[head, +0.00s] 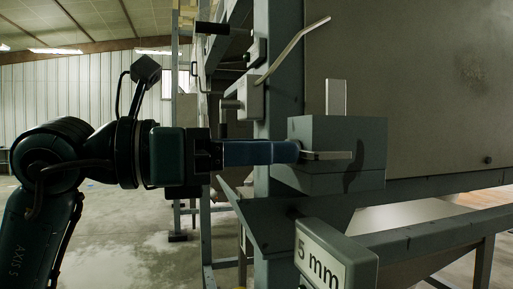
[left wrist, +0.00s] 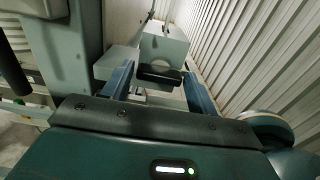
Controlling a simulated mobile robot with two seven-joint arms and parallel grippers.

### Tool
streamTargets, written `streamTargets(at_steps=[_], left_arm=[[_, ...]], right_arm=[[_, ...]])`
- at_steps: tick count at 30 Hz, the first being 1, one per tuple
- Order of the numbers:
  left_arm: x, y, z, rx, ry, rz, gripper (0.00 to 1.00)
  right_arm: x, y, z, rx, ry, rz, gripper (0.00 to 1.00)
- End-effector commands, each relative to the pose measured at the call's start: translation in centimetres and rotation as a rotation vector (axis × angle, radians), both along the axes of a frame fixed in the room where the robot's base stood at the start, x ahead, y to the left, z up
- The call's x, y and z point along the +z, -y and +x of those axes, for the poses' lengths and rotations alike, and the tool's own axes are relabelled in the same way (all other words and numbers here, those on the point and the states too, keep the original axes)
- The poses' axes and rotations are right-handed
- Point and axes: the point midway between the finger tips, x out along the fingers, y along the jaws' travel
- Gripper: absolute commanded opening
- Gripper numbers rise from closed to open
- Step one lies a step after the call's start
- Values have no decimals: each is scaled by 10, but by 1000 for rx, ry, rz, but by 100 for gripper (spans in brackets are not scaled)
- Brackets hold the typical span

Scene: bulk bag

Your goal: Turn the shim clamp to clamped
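A grey block (head: 345,140) with an upright pale plate (head: 336,97) on top stands right of centre in the head view. A short pale bar (head: 328,155) lies level across its front; I cannot tell which part it is. My left gripper (head: 300,152) points right, its blue fingers at the block's left side. In the left wrist view my left gripper (left wrist: 158,85) has its two fingers apart. A dark bar (left wrist: 160,75) shows between them, in front of a pale block (left wrist: 165,45). No label marks the clamp's position. My right gripper is out of view.
A "5 mm" sign block (head: 335,260) sits below the grey block. A bent pale lever (head: 295,45) slants above it, on a grey post. A large grey panel (head: 420,90) fills the right. Frame rails run below it. Open floor lies at lower left.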

Motion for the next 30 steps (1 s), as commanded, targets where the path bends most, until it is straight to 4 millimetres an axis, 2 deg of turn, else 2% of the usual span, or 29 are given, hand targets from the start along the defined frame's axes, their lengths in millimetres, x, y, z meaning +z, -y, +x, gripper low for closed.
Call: streamTargets(at_steps=[1,11,20,30], left_arm=[[0,0,0,0,0,0,54],[0,0,0,0,0,0,28],[0,0,0,1,-40,-13,28],[-1,-1,1,1,-256,-84,28]], right_arm=[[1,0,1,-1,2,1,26],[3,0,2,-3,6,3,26],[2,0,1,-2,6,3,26],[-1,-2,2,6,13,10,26]])
